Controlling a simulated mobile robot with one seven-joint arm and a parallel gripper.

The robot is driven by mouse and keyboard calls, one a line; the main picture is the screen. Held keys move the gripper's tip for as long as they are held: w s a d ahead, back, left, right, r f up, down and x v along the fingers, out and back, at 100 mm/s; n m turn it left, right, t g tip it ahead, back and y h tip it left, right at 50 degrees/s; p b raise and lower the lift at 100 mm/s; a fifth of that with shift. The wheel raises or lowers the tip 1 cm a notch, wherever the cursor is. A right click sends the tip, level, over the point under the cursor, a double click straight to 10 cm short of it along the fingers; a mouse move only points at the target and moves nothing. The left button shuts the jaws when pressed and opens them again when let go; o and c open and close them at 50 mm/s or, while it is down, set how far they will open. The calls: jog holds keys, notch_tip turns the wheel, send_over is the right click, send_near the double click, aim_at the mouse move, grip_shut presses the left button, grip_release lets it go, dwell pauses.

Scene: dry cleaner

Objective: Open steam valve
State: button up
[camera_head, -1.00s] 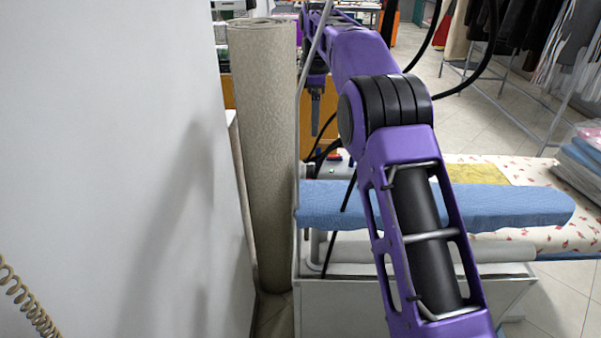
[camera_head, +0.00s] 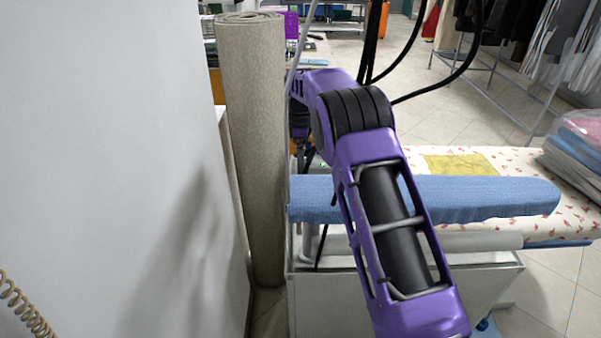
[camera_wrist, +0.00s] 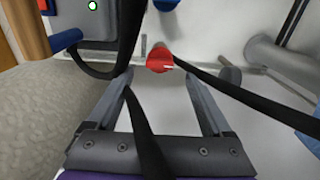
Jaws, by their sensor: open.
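In the wrist view, a red knob (camera_wrist: 160,60), apparently the steam valve handle, stands out from a pale surface. My gripper (camera_wrist: 158,78) is open, with one finger on each side of the picture's middle. The red knob shows between and just beyond the fingertips; I cannot tell the exact depth gap. A black cable passes in front of the left finger and the palm. The valve is not visible there.
A blue knob (camera_wrist: 166,4) sits above the red one. A grey box (camera_wrist: 90,25) and black hoses crowd the space. A rolled carpet (camera_head: 250,140) stands close on the left, beside a white wall (camera_head: 100,150). A horizontal grey cylinder (camera_wrist: 275,60) lies at right.

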jog(key=shift+f, duration=2.05)
grip_shut()
